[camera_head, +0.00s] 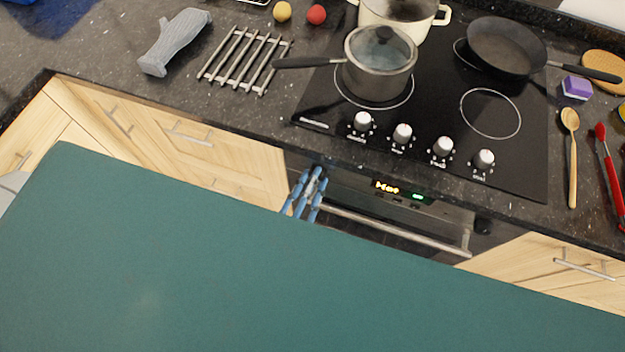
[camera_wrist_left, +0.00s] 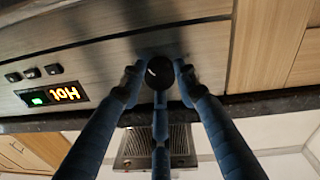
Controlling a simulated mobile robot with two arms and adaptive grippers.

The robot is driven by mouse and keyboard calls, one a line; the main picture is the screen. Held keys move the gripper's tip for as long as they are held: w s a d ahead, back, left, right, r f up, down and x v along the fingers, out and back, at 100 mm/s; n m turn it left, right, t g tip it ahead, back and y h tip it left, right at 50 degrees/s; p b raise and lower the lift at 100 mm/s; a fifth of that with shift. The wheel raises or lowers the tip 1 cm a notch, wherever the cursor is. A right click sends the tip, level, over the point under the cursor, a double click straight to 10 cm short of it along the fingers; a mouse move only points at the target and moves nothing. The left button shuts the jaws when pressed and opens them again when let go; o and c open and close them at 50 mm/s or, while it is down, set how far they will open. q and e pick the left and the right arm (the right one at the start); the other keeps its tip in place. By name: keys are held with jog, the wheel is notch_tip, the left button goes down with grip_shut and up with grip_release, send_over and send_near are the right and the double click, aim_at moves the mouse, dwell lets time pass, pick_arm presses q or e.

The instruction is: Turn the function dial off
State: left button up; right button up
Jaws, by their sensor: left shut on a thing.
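The oven's control panel (camera_head: 447,212) is below the cooktop, with a lit display (camera_head: 402,191). My left gripper (camera_head: 310,186), with blue fingers, is at the panel's left end. In the left wrist view the black round dial (camera_wrist_left: 159,72) sits between the fingertips of my left gripper (camera_wrist_left: 158,80), which are closed around it. That view is upside down; the display (camera_wrist_left: 52,96) there reads "Hot" beside a green light. In the head view the gripper hides the dial. I cannot read the dial's setting. My right gripper is not in view.
A second dark dial (camera_head: 483,227) is at the panel's right end. The oven handle (camera_head: 400,232) runs just below. Several silver knobs (camera_head: 402,134) line the cooktop front. A lidded saucepan (camera_head: 379,72) and a frying pan (camera_head: 507,48) stand above.

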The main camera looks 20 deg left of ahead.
pick_arm(q)
jog(key=n, duration=0.4)
jog(key=shift+r+b, duration=0.1)
jog(key=shift+b, duration=0.25)
jog(key=n+b, duration=0.1)
jog(key=n, duration=0.2)
jog(key=shift+w+n+y, duration=0.1)
jog(key=shift+n+y, duration=0.2)
jog(key=shift+n, duration=0.1)
jog(key=n+b, duration=0.2)
jog(key=n, duration=0.4)
jog(key=shift+n+y, duration=0.3)
jog(key=shift+n, duration=0.1)
jog(key=n+b, duration=0.1)
jog(key=n, duration=0.2)
jog(key=n+b, duration=0.2)
jog(key=n, duration=0.1)
jog(key=shift+f+n+y, duration=0.2)
jog(key=shift+n+y, duration=0.2)
jog(key=n+b, duration=0.3)
jog(key=n, duration=0.3)
jog(key=shift+d+n, duration=0.1)
jog(key=shift+n, duration=0.2)
jog(key=o, duration=1.2)
jog(key=shift+c, duration=0.2)
